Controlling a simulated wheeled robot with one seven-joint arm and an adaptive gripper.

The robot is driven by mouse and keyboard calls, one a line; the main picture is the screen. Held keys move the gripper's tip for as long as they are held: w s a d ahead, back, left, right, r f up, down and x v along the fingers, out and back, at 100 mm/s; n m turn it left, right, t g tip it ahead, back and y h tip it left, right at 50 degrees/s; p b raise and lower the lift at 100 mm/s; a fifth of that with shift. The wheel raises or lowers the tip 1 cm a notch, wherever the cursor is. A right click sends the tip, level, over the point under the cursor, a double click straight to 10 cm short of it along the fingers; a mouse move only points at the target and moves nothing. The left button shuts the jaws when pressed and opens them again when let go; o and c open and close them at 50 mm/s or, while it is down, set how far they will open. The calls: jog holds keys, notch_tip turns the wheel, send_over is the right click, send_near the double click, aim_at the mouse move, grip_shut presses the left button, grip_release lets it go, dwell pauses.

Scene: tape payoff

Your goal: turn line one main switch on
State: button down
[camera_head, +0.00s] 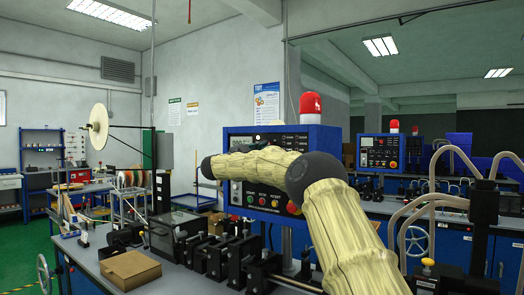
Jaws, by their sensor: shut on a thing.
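The nearest blue control box (328,145) stands on the bench under a red beacon lamp. Its lower panel shows a row of coloured buttons (275,203). My arm in a pale yellow sleeve (258,163) crosses in front of the box and covers the middle of its face. The dark wrist end (208,167) lies at the left edge of the box.
A second blue control box (379,151) stands further back on the right. A cardboard box (130,269) lies on the bench at the front left. Black machine blocks (217,258) line the bench below the panel.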

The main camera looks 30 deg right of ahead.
jog(key=c, duration=1.6)
grip_release()
jog(key=shift+r, duration=0.25)
jog(key=shift+o, duration=0.4)
jog(key=shift+d+f, duration=0.1)
jog(key=shift+d, duration=0.05)
jog(key=shift+f, duration=0.1)
jog(key=v, duration=1.2)
jog(key=shift+f, duration=0.1)
